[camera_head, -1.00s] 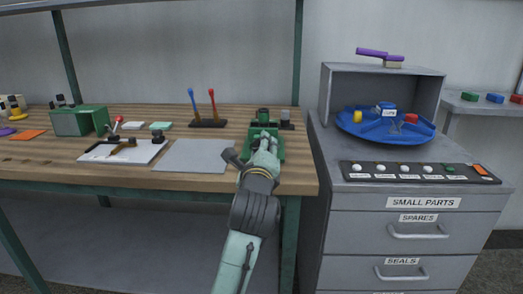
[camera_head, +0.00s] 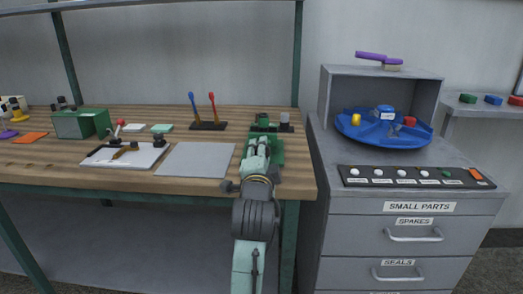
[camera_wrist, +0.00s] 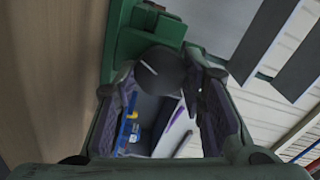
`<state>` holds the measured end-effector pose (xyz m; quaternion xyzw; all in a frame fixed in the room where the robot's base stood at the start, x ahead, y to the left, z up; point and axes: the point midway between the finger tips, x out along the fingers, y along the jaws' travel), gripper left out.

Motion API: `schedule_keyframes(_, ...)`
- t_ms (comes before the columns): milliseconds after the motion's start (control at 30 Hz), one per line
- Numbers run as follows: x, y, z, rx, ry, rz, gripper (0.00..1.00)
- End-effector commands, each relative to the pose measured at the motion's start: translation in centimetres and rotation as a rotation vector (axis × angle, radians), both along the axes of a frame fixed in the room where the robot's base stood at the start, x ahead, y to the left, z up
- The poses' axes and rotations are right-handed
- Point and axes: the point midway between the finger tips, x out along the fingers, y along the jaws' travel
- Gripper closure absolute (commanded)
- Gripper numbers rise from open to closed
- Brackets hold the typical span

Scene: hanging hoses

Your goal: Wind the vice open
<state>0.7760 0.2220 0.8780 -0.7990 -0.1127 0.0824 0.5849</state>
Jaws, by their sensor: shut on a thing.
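The green vice (camera_head: 277,150) stands at the right front end of the wooden workbench. In the wrist view its green body (camera_wrist: 145,30) fills the top, with a dark rounded handle end (camera_wrist: 160,68) in front of it. My gripper (camera_head: 257,148) is at the front of the vice and covers much of it in the head view. In the wrist view my gripper (camera_wrist: 162,78) has its fingers on either side of the dark handle end and is shut on it. The vice's jaws are mostly hidden, so their gap cannot be told.
On the workbench (camera_head: 200,183), a grey plate (camera_head: 196,160) lies left of the vice. A lever stand (camera_head: 207,125) and a white tray (camera_head: 105,160) are further left. The grey cabinet (camera_head: 345,230) with a blue turntable (camera_head: 365,134) stands close on the right.

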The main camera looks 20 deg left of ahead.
Motion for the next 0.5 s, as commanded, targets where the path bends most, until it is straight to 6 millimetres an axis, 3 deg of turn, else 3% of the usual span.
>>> schedule_keyframes(500,0.02,-0.05,0.2,-0.475,-0.133,-0.001,0.91)
